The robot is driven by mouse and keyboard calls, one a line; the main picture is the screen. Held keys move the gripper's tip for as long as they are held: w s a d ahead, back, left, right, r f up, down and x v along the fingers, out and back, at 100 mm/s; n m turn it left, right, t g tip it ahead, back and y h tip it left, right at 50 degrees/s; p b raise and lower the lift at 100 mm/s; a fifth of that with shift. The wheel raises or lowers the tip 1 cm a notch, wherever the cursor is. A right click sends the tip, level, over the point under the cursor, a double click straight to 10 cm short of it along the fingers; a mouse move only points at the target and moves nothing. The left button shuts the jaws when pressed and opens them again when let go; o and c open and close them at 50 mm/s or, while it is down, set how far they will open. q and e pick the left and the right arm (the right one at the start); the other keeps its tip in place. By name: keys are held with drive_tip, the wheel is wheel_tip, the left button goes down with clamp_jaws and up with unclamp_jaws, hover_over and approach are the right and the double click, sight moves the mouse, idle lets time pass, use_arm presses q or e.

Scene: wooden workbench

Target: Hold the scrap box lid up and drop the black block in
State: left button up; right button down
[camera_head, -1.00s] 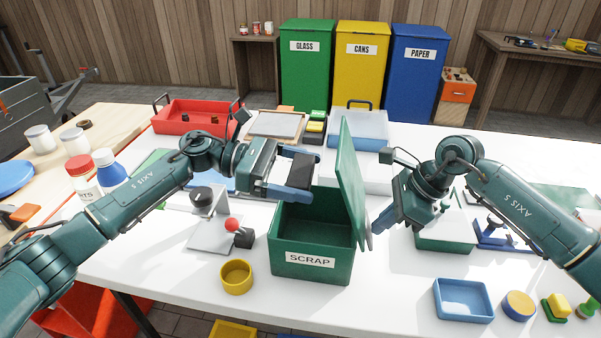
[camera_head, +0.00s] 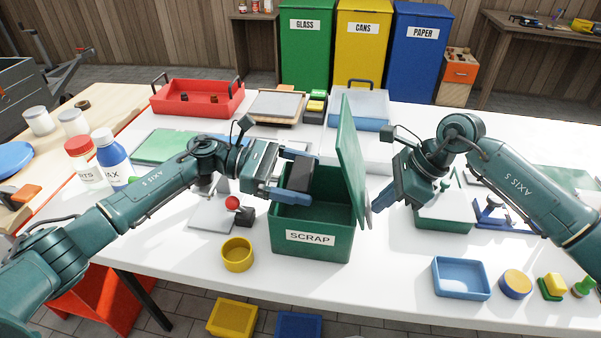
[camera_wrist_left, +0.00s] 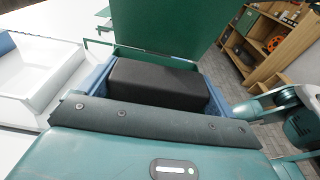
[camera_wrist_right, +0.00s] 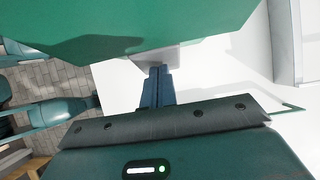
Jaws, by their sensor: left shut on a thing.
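The green scrap box (camera_head: 312,222) stands on the white bench with its label facing me. Its green lid (camera_head: 349,150) stands raised, nearly upright, on the box's right side. My left gripper (camera_head: 311,178) is shut on the black block (camera_head: 300,173) and holds it over the box opening. The block also shows between the fingers in the left wrist view (camera_wrist_left: 158,84). My right gripper (camera_head: 375,205) is on the outer side of the lid, its fingers together in the right wrist view (camera_wrist_right: 158,86). The fingertips are at a grey part of the lid; exact contact is unclear.
A yellow cup (camera_head: 237,255) and a red-knobbed stand (camera_head: 210,215) are left of the box. A blue tray (camera_head: 461,278) lies to the front right. A green-sided container (camera_head: 445,218) is beneath my right arm. Red and blue trays stand behind.

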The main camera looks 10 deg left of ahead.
use_arm(q)
drive_tip(key=o, duration=0.7)
drive_tip(key=shift+o, duration=0.2)
drive_tip(key=a, duration=0.5)
drive_tip(key=a+r, duration=0.1)
drive_tip(key=a, duration=0.1)
drive_tip(key=shift+a, duration=0.2)
drive_tip(key=shift+r, duration=0.15)
use_arm(e)
drive_tip(key=shift+r, duration=0.15)
use_arm(q)
wheel_tip(320, 180, up, 4)
drive_tip(key=p, duration=0.3)
drive_tip(key=shift+f+p, duration=0.25)
drive_tip(key=shift+p, duration=0.1)
use_arm(e)
wheel_tip(320, 180, up, 7)
drive_tip(key=shift+r, duration=0.15)
